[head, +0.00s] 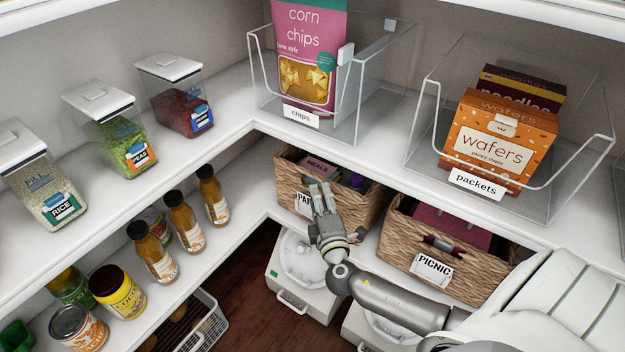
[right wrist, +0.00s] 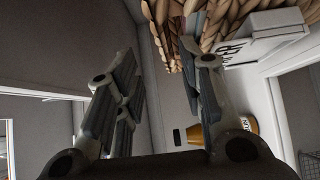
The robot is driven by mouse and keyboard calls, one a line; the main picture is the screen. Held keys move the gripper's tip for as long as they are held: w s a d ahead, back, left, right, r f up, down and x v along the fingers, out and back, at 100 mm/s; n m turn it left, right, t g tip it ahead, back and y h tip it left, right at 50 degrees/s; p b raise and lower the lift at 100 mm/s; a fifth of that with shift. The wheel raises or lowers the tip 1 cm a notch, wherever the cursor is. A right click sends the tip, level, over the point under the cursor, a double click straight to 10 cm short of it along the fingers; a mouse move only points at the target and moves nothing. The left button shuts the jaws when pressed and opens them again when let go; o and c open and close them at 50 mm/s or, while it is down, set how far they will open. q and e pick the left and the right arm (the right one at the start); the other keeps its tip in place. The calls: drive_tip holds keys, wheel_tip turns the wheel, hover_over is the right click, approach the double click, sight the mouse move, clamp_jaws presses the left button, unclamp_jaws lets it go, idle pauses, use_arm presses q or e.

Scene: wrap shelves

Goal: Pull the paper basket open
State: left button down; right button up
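The paper basket (head: 368,202) is a woven wicker basket on the middle shelf, left of the picnic basket. Its white label (head: 303,203) is partly hidden by my right gripper (head: 322,192), which is in front of the basket's face. In the right wrist view, the basket's weave (right wrist: 163,22) and its label (right wrist: 265,36) show at the top right. The basket's handle is not clearly visible. My left gripper is not in view.
The picnic basket (head: 392,242) stands right of the paper basket. Clear bins with chips (head: 312,60) and wafers (head: 495,140) sit on the shelf above. White containers (head: 300,272) stand below. Bottles (head: 182,222) and jars line the left shelf.

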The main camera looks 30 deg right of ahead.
sight(315, 180)
drive_tip(key=x, duration=0.8)
drive_tip(key=shift+s, duration=0.1)
clamp_jaws()
